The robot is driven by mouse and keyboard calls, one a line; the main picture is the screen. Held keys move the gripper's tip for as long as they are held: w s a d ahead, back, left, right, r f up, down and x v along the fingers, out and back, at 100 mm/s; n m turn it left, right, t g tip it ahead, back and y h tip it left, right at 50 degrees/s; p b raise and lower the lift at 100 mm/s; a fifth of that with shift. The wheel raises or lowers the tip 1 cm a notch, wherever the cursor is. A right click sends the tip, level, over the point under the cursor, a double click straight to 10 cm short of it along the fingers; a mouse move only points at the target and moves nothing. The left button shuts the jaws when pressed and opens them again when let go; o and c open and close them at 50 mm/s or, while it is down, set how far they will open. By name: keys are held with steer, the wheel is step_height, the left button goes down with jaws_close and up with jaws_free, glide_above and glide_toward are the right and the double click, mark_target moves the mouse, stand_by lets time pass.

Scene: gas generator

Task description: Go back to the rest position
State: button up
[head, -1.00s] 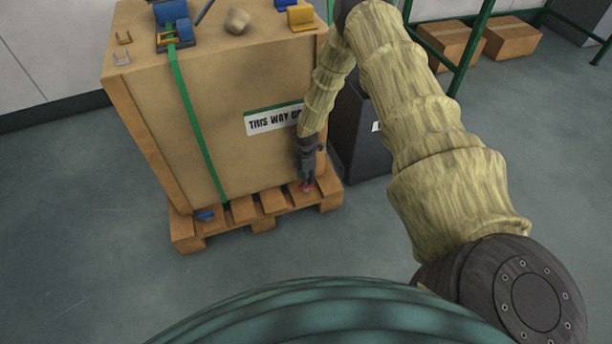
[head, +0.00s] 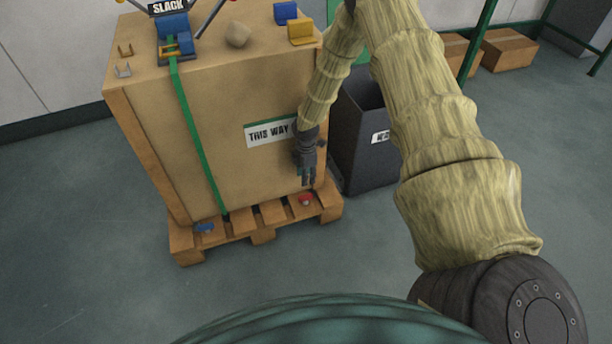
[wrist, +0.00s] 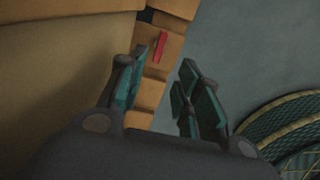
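My gripper (head: 307,178) hangs fingers-down in front of the right part of the big cardboard crate's front face, a little above the pallet. In the wrist view my gripper (wrist: 165,85) has its two teal-padded fingers apart, with nothing between them. A small red piece (head: 305,199) lies on the pallet just below the fingertips; it also shows in the wrist view (wrist: 161,47), beyond the fingers and apart from them.
The crate (head: 245,90) stands on a wooden pallet (head: 273,212) with a green strap (head: 196,130) down its front. A blue piece (head: 204,227) sits on the pallet's left. On top are a ratchet with a SLACK label (head: 168,7) and small parts. A dark bin (head: 368,150) stands at right.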

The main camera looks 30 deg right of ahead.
steer(key=s+a+f+m+y, duration=0.1)
steer(key=s+a+f+m, duration=0.25)
steer(key=s+a, duration=0.65)
steer(key=s+a+f+m, duration=0.1)
steer(key=s+a+m, duration=0.4)
steer(key=s, duration=0.5)
steer(key=s+a+m, duration=0.4)
steer(key=s+a, duration=0.2)
steer(key=s, duration=0.4)
steer(key=s+r+m+h, duration=0.1)
steer(key=s+r+m, duration=0.3)
steer(key=s, duration=0.6)
step_height(320, 180, up, 26)
steer(key=p, duration=2.7)
steer(key=shift+w+d, duration=0.2)
steer(key=shift+d, duration=0.1)
